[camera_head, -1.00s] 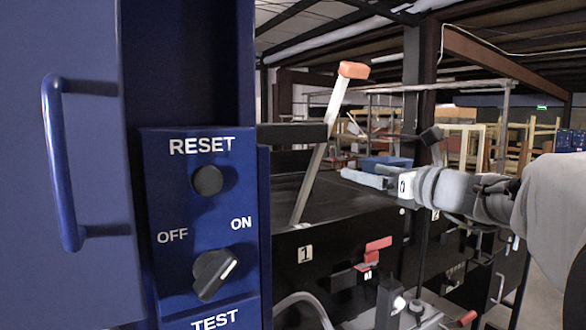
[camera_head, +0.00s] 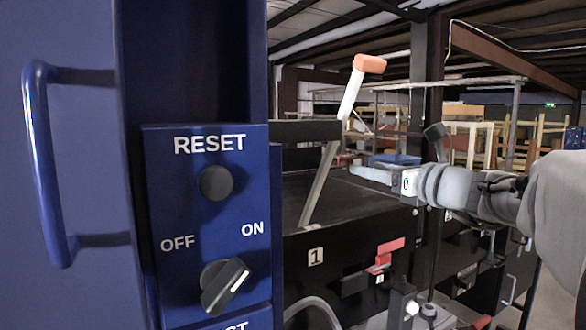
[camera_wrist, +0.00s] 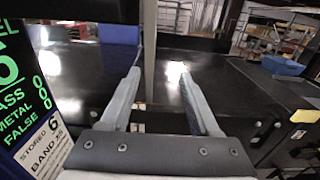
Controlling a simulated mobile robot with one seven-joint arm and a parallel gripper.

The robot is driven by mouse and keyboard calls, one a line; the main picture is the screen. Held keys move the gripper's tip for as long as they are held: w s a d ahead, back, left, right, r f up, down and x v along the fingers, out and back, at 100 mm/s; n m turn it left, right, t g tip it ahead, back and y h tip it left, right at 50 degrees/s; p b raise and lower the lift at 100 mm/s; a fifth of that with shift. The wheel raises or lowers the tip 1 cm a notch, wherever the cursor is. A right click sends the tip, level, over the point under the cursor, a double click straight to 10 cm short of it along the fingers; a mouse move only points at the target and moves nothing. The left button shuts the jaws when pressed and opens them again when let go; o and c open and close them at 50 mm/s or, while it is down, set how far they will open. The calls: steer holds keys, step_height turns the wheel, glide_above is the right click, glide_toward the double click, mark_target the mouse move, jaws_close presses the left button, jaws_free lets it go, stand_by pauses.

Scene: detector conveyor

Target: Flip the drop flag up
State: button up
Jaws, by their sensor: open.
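A pale flag arm with an orange tip (camera_head: 369,64), which looks like the drop flag, stands raised and leans right above the black conveyor (camera_head: 345,208). Its lower stem is grey. My gripper (camera_head: 352,170) is at the right of the stem in the head view, pointing left, with a gap in the picture between them. In the wrist view my gripper (camera_wrist: 159,74) is open and nothing is held. A grey upright bar (camera_wrist: 149,50) shows beyond and between the fingers; I cannot tell whether it is the flag stem or how far off it is.
A blue control panel (camera_head: 255,187) with RESET and OFF/ON knobs fills the left. Red levers (camera_head: 390,246) are on the conveyor's front. A blue bin (camera_wrist: 283,65) and a display (camera_wrist: 22,95) show in the wrist view.

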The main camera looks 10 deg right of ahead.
jaws_close()
stand_by(0.9)
steer(key=o, duration=0.7)
jaws_free()
steer(key=shift+s+d, duration=0.1)
steer(key=shift+s, duration=0.1)
